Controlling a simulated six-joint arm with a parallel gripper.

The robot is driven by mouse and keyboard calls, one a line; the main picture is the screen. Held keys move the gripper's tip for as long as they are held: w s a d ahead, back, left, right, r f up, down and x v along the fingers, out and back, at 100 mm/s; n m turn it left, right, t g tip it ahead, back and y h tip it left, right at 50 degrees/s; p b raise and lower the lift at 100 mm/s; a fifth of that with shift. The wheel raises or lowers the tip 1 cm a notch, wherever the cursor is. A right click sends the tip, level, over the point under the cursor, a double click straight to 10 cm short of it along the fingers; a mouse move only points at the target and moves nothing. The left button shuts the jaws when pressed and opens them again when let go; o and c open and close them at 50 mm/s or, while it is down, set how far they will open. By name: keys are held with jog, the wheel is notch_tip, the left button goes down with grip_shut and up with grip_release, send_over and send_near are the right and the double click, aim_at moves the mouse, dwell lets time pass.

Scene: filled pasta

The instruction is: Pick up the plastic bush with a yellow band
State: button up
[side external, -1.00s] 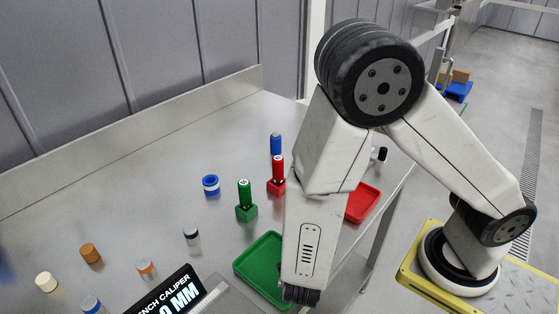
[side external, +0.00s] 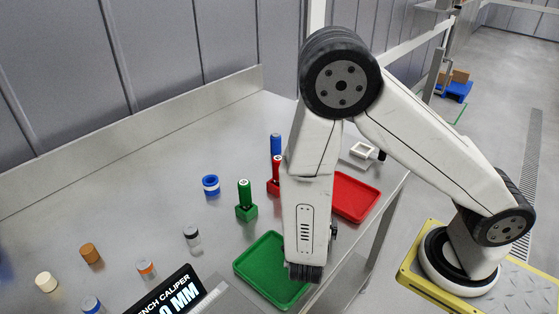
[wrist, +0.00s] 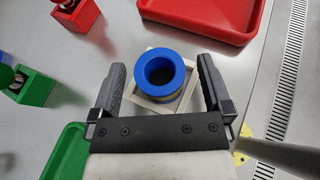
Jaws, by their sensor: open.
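A bush with a blue top ring (wrist: 161,70) and a dark hole stands upright in the wrist view. A yellowish band shows in part below the ring. It sits on or in a pale square holder (wrist: 142,100); how deep I cannot tell. My gripper (wrist: 161,64) is open, with one finger left and one right of the bush and a gap on each side. In the side view my arm hides the fingers and this bush.
A red tray (side external: 357,198) and a green tray (side external: 256,272) lie either side. Red (side external: 273,186) and green (side external: 246,212) holders with upright cylinders stand left. A white square holder (side external: 364,150) stands at the back. Several other bushes are on the left. The table edge is at right.

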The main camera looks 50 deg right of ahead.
jog(key=shift+w+d+f, duration=0.3)
jog(key=shift+d, duration=0.25)
jog(key=c, duration=1.3)
jog(key=shift+r, duration=0.2)
jog(key=shift+r, duration=4.8)
